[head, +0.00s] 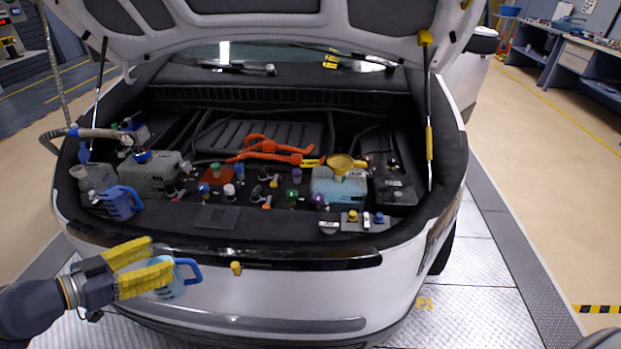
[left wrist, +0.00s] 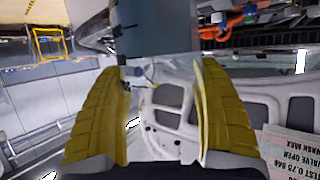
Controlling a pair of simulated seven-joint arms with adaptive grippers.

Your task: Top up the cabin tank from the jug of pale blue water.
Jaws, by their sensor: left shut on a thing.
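The yellow fingers hide much of the jug. In the left wrist view the fingers (left wrist: 165,95) stand apart, with a grey-blue surface, likely the jug (left wrist: 155,28), beyond them. My right gripper is not in view.
Several coloured caps and orange cables (head: 265,150) fill the middle. The raised lid (head: 300,30) overhangs, held by side struts. The bumper edge (head: 230,255) lies between the held jug and the bay.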

